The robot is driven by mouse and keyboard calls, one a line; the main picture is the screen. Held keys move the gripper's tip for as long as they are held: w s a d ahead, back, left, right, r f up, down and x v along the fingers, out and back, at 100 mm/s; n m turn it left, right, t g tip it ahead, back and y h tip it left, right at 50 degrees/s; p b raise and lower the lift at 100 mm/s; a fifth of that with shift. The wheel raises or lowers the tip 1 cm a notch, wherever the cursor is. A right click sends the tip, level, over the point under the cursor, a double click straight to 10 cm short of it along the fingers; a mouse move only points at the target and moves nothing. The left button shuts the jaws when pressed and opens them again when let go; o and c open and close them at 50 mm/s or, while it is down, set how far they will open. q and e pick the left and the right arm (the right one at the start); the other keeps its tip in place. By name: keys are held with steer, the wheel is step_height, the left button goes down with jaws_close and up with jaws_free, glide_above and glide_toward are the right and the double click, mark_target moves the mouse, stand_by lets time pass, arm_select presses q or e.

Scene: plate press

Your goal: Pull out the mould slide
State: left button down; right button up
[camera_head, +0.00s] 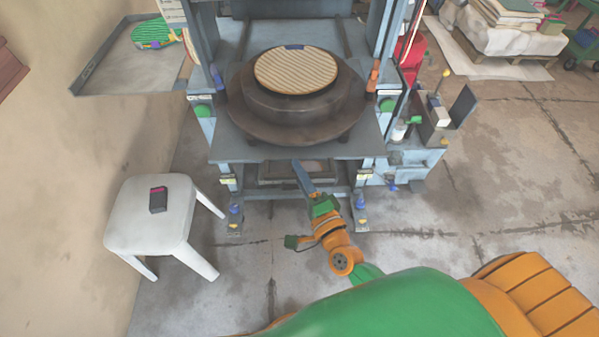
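The mould slide seems to be the grey plate (238,148) at the front of the blue press. On it stands a dark round mould (300,125) with a ribbed tan disc (296,71) on top. My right gripper (323,204), green at the end of an orange wrist, is just in front of the plate, near its middle. A blue-grey bar (303,178) runs between the gripper and the plate's front edge. I cannot tell whether it is a handle or part of the gripper, nor how the fingers stand. My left gripper is out of view.
A white stool (150,218) with a small dark box (158,200) stands at the left. A grey side tray (120,75) with green-striped things (155,34) is at the upper left. A control stand (435,125) is right of the press. The floor in front is clear.

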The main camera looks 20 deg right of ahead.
steer(key=s, duration=0.7)
steer(key=shift+d+b, duration=0.4)
steer(key=shift+b, duration=0.05)
steer(key=s+d+f+n+g, duration=0.1)
steer(key=s+f+n+g, duration=0.35)
steer(key=f, duration=0.45)
steer(key=s+d+f+n+g+p, duration=0.1)
steer(key=s+f+n+g, duration=0.3)
steer(key=f, duration=0.5)
steer(key=s+d+f+n+g, duration=0.1)
steer(key=s+f+n+g, duration=0.25)
steer(key=f+n, duration=0.45)
steer(key=s+d+f+n+g+h, duration=0.1)
steer(key=s+d+f+n+g, duration=0.2)
steer(key=s, duration=1.1)
step_height(320, 180, down, 4)
steer(key=shift+f+g+h, duration=0.15)
steer(key=shift+g+h, duration=0.25)
steer(key=shift+g, duration=0.6)
